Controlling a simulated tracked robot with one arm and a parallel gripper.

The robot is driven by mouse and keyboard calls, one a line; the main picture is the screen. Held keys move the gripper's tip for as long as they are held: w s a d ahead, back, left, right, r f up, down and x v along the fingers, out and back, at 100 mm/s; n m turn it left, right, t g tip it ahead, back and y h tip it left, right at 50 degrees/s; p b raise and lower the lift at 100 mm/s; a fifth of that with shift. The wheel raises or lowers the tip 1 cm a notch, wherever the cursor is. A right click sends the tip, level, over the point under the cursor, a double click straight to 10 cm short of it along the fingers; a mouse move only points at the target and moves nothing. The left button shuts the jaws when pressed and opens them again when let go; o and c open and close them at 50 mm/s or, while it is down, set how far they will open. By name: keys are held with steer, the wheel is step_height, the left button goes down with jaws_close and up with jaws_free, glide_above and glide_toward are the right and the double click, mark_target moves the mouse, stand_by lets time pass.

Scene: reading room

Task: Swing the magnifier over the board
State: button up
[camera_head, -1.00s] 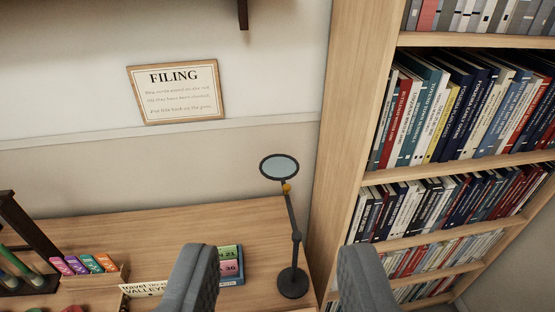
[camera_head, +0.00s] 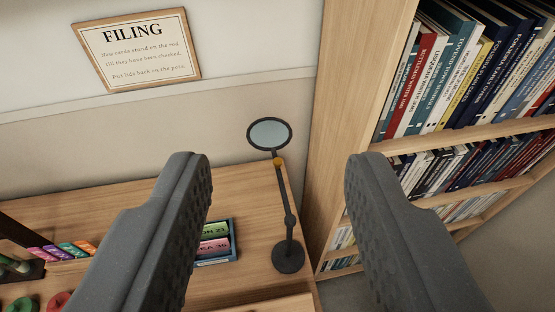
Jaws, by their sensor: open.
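The magnifier (camera_head: 270,133) has a round, pale blue lens in a dark rim on a jointed dark stand. I cannot clearly identify the board; the left finger hides part of the desk.
A blue tray (camera_head: 232,247) with green and pink cards stands left of the base. A row of coloured markers (camera_head: 62,251) is at the left. A tall bookcase (camera_head: 355,70) stands close on the right. A framed FILING sign (camera_head: 137,47) hangs on the wall.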

steer(key=w+a+f+g+p, duration=0.2)
steer(key=w+p, duration=0.3)
steer(key=w, duration=0.4)
steer(key=m+g+h+p, duration=0.15)
steer(key=g+p, duration=0.65)
steer(key=p, duration=1)
glide_above(279, 160)
steer(key=s+a, duration=0.1)
steer(key=s, duration=0.4)
step_height(279, 160, down, 24)
steer(key=r, duration=0.1)
steer(key=shift+m+y, duration=0.25)
steer(key=shift+m, duration=0.1)
steer(key=p+x, duration=0.1)
steer(key=x, duration=0.7)
steer(key=p+x, duration=0.1)
steer(key=x, duration=0.3)
steer(key=shift+s+a+f+p, duration=0.1)
steer(key=shift+s+f+p, duration=0.25)
steer(key=shift+f, duration=0.15)
jaws_close()
steer(key=shift+d, duration=0.25)
steer(key=shift+a+f, duration=0.1)
